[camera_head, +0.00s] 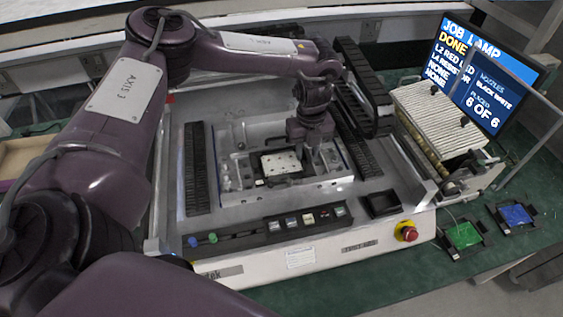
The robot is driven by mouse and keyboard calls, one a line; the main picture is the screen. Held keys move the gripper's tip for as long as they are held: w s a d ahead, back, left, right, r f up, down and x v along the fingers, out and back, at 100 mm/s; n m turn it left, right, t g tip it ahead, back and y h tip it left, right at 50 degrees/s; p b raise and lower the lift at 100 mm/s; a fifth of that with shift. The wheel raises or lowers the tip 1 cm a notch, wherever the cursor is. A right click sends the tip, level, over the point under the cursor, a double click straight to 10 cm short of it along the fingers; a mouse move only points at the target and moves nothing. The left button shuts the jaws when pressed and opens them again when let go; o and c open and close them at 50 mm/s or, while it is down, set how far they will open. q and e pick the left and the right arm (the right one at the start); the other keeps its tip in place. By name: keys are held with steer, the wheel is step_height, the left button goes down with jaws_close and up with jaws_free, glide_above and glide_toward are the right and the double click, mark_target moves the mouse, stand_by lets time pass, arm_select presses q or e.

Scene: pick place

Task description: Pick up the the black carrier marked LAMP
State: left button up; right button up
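A pale board (281,163) with small dark holes sits in the work bay of the machine, in a dark holder (261,183) whose edge shows. I cannot read LAMP on that holder. Two black carriers lie on the green bench at the right, one with a green board (463,235) and one with a blue board (515,214). No marking on them is legible. My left gripper (318,165) points down into the bay at the right edge of the pale board. Its fingers are small and dark, so their gap and any contact are unclear. My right gripper is out of view.
The machine's frame (265,265) has raised walls, black cable chains (354,90), a button panel (305,221) and a red stop button (406,232). A screen (478,75) reads JOB LAMP DONE, 6 OF 6. A ribbed feeder unit (436,115) stands before it. A black square tray (381,204) is empty.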

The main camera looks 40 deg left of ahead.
arm_select(q)
jaws_close()
steer(key=shift+r, duration=0.1)
